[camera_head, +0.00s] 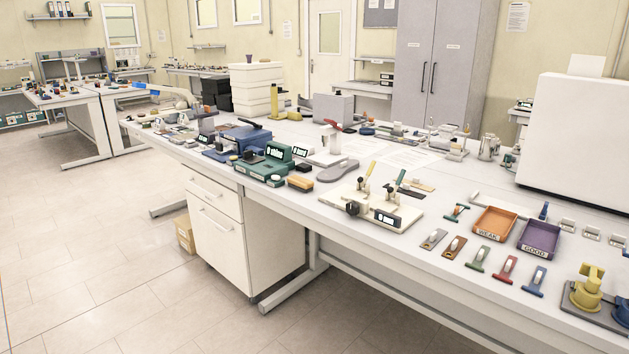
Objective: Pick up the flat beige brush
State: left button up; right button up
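I cannot make out a flat beige brush with certainty. A small orange-tan block with a dark underside (300,183), which looks like a brush, lies near the front edge of the long white table, beside the green device (265,166). A flat tan piece (420,185) also lies behind the cream clamp device (372,208); it is too small to identify. Neither of my grippers is in view.
A grey shoe sole (338,170) lies between the green and cream devices. Orange (487,238) and purple (524,254) trays and several coloured hand tools occupy the right side. A big white box (575,140) stands at the back right. Floor at left is clear.

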aim_at(297, 182)
jog(key=i+z, duration=0.1)
jog(key=i, duration=0.45)
jog(key=i+j+z, duration=0.15)
jog(key=i, duration=0.35)
jog(key=i+j+z, duration=0.1)
jog(key=i, duration=0.4)
jog(key=i+j+z, duration=0.15)
jog(key=i, duration=0.4)
